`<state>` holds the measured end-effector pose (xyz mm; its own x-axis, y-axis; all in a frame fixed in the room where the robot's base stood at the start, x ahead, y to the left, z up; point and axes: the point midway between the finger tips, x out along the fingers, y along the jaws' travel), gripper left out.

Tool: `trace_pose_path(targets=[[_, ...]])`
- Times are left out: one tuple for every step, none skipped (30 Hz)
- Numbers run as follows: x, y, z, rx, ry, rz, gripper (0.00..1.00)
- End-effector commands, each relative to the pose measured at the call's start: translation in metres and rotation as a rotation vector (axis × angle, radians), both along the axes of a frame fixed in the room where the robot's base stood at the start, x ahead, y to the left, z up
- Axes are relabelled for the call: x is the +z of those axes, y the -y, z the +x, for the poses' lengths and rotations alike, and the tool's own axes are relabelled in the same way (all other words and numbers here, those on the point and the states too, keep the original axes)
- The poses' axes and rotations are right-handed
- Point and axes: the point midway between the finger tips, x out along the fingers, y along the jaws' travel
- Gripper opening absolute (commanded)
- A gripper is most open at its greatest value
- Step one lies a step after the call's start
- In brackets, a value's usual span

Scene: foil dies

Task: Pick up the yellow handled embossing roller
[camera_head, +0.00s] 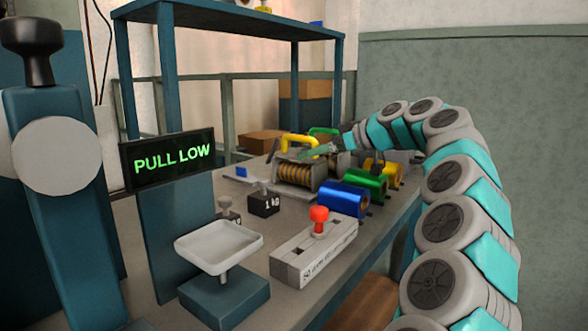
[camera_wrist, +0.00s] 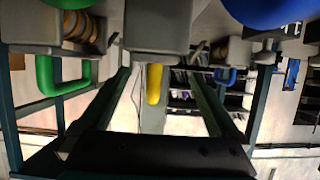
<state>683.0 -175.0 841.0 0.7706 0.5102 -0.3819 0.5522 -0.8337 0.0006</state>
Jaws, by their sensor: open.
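The yellow handled embossing roller shows in the head view as an arched yellow handle (camera_head: 301,142) above a ribbed copper-brown roller (camera_head: 295,172) in a grey frame on the bench. In the wrist view the yellow handle (camera_wrist: 154,84) lies between the two fingers, with a gap on both sides. My gripper (camera_head: 318,153) is open at the handle, coming from the right in the head view. In the wrist view my gripper (camera_wrist: 158,76) is empty, its fingers reaching towards the grey frame. I cannot tell exactly how deep the handle sits between them.
A green handle (camera_head: 323,131) and a blue handle (camera_wrist: 225,77) stand close on either side. Blue (camera_head: 343,198), green (camera_head: 364,182) and yellow (camera_head: 382,168) foil rolls lie in front. A 1 kg weight (camera_head: 263,202), a white scale pan (camera_head: 219,246) and a grey block (camera_head: 303,262) stand nearer.

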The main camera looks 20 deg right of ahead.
Motion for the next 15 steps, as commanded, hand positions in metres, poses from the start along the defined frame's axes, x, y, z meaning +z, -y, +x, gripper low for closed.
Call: trace_pose_path(targets=[[-0.003, -0.004, 0.005, 0.002, -0.001, 0.0, 0.97], [-0.004, -0.005, 0.007, 0.002, -0.001, 0.0, 0.97], [-0.005, -0.007, 0.01, 0.001, 0.0, 0.0, 0.97], [-0.006, -0.008, 0.012, 0.0, 0.001, -0.001, 0.97], [-0.006, -0.009, 0.014, 0.0, 0.001, -0.001, 0.97], [-0.007, -0.009, 0.015, 0.0, 0.0, 0.0, 0.97], [-0.008, -0.01, 0.017, 0.0, -0.001, -0.001, 0.97], [-0.009, -0.01, 0.018, 0.0, -0.001, -0.001, 0.97], [-0.01, -0.011, 0.021, 0.0, -0.002, -0.001, 0.97], [-0.012, -0.012, 0.024, 0.0, -0.003, -0.001, 0.97], [-0.014, -0.013, 0.028, 0.001, -0.004, -0.001, 0.97], [-0.015, -0.014, 0.032, 0.001, -0.004, -0.001, 0.97], [-0.017, -0.016, 0.035, 0.001, -0.004, -0.001, 0.97], [-0.018, -0.016, 0.038, 0.0, -0.003, -0.001, 0.97], [-0.019, -0.018, 0.043, -0.001, -0.002, -0.002, 0.97]])
